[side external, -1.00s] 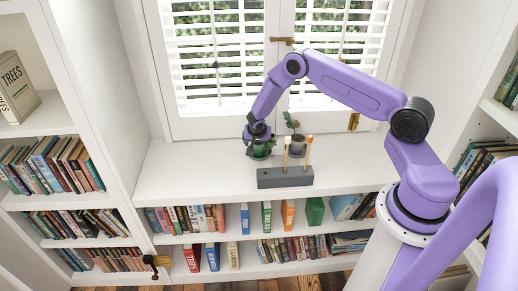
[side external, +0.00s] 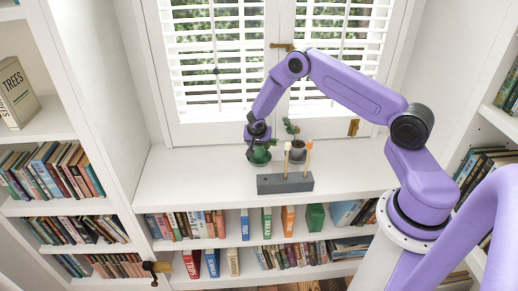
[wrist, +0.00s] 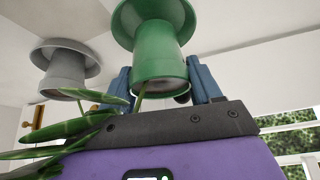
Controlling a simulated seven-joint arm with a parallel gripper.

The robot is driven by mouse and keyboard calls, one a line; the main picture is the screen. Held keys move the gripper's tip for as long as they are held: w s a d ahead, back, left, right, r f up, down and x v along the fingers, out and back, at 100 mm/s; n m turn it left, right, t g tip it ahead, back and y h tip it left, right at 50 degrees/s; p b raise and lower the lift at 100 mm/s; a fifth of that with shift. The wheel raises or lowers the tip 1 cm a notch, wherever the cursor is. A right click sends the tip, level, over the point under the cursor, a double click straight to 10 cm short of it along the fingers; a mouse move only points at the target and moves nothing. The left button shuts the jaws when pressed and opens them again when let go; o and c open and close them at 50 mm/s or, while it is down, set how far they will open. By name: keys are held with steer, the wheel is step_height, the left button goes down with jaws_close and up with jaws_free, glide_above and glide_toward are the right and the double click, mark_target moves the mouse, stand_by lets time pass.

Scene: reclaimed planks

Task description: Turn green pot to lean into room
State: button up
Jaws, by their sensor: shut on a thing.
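The green pot (side external: 259,156) with its flared saucer is on the white window shelf in the side external view, at the left of the grey pot. My gripper (side external: 257,145) comes down on it from above and is shut on it. In the wrist view the green pot (wrist: 158,62) sits between my two blue fingers (wrist: 160,80), its open rim toward the gripper's palm. Green leaves (wrist: 75,128) lie across the lower left of that view. From these views I cannot tell whether the saucer touches the shelf.
The grey pot (side external: 298,151) with a plant stands close on the right; it also shows in the wrist view (wrist: 68,68). A grey block (side external: 285,184) with two upright pale-tipped sticks is just in front. The shelf (side external: 195,175) is clear to the left. Shuttered windows stand behind.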

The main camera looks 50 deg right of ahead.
step_height(320, 180, up, 10)
steer(key=shift+r, duration=0.25)
stand_by(0.7)
steer(key=shift+m+g, duration=0.3)
steer(key=shift+m, duration=0.4)
step_height(320, 180, down, 9)
steer(key=shift+d+f, duration=0.1)
steer(key=shift+f, duration=1.6)
steer(key=o, duration=1.5)
steer(key=shift+c, duration=0.2)
